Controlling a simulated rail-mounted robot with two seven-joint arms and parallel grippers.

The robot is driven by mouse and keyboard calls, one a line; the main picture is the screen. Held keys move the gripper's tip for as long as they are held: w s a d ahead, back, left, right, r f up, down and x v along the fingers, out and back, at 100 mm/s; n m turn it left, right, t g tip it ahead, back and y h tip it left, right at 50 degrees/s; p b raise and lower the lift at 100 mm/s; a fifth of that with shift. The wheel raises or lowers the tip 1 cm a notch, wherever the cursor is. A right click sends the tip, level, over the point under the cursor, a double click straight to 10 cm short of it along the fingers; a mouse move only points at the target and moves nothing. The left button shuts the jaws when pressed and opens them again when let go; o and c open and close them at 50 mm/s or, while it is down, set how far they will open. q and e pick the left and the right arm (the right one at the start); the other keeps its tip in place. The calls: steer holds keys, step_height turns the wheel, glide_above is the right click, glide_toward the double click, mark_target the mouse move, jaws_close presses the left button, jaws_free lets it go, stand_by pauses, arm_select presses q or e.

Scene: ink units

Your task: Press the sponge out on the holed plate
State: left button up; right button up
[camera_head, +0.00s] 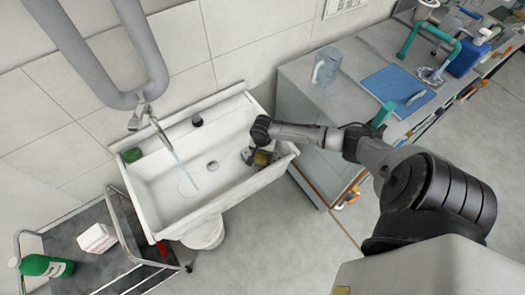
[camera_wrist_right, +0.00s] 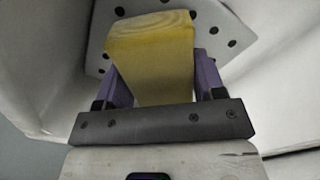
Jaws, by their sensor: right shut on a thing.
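The yellow sponge (camera_wrist_right: 150,65) is held between the purple-sided fingers of my right gripper (camera_wrist_right: 152,88). In the head view the right gripper (camera_head: 259,158) is low in the right end of the white sink (camera_head: 160,172), with a bit of the yellow sponge (camera_head: 262,159) showing. The pale holed plate (camera_wrist_right: 212,18), with dark round holes, lies beyond the sponge's far end in the wrist view, and the sponge covers part of it. I cannot tell whether the sponge touches the plate. My left gripper is not in view.
A thin stream (camera_head: 181,160) runs from the tap (camera_head: 138,115) into the sink. A green block (camera_head: 131,155) and a dark item (camera_head: 197,120) are at the rim. A counter with a jug (camera_head: 326,66) and blue board (camera_head: 398,92) stands right; a cart (camera_head: 115,240) stands left.

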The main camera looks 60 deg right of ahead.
steer(key=shift+f, duration=0.75)
stand_by(0.6)
stand_by(0.5)
stand_by(0.6)
stand_by(0.8)
steer(key=shift+f, duration=0.1)
stand_by(0.6)
steer(key=shift+p, duration=0.45)
stand_by(0.9)
steer(key=shift+p, duration=0.3)
stand_by(0.4)
